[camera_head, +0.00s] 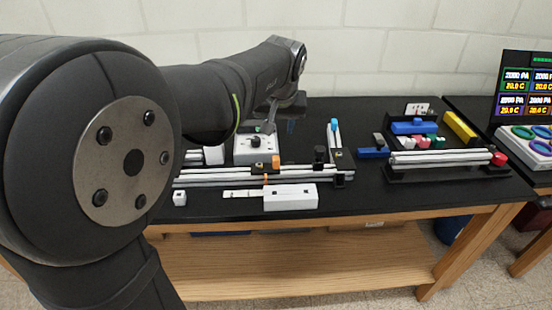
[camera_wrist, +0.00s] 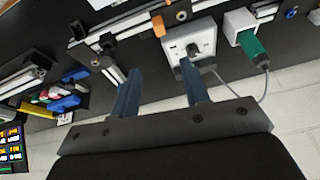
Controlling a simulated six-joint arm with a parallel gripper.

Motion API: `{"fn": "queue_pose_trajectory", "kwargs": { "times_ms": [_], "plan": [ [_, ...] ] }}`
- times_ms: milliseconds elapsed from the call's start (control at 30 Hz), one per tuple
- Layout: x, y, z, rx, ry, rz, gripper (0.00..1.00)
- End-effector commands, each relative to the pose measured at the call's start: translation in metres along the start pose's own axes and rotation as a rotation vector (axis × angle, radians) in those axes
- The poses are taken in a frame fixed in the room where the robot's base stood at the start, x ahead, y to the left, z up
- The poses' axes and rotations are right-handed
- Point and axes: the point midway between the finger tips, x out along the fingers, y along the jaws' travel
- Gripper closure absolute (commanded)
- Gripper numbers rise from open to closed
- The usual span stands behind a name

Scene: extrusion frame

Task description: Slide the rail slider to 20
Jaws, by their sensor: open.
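Silvery extrusion rails (camera_head: 215,179) run along the front of the black table in the head view. An orange knob (camera_head: 276,161) and a black block with a knob (camera_head: 320,158) sit along them; I cannot tell for certain which is the rail slider. A pale marked strip (camera_head: 240,194) lies in front, its numbers too small to read. In the wrist view the orange knob (camera_wrist: 158,26) shows beyond my fingers. My gripper (camera_wrist: 159,68) is open, with nothing between its two blue-grey fingers. In the head view my arm largely hides it above the back of the table.
A white block (camera_head: 290,197) lies at the front. A second rail unit (camera_head: 440,157) with colored blocks stands right.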

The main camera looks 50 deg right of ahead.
Motion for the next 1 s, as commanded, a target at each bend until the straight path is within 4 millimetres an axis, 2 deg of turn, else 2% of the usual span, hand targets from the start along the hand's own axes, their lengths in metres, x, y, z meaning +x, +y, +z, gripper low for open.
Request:
{"fn": "queue_pose_trajectory", "kwargs": {
  "times_ms": [100, 267, 367, 800, 1000],
  "plan": [
    [0.003, -0.001, 0.001, -0.071, 0.002, 0.007, 0.58],
    [0.015, -0.001, 0.001, -0.087, 0.001, 0.008, 0.58],
    [0.032, -0.002, 0.001, -0.086, -0.001, 0.007, 0.58],
    [0.128, -0.001, 0.001, -0.084, -0.001, 0.007, 0.58],
    [0.160, 0.000, 0.000, -0.084, 0.000, 0.008, 0.58]
  ]
}}
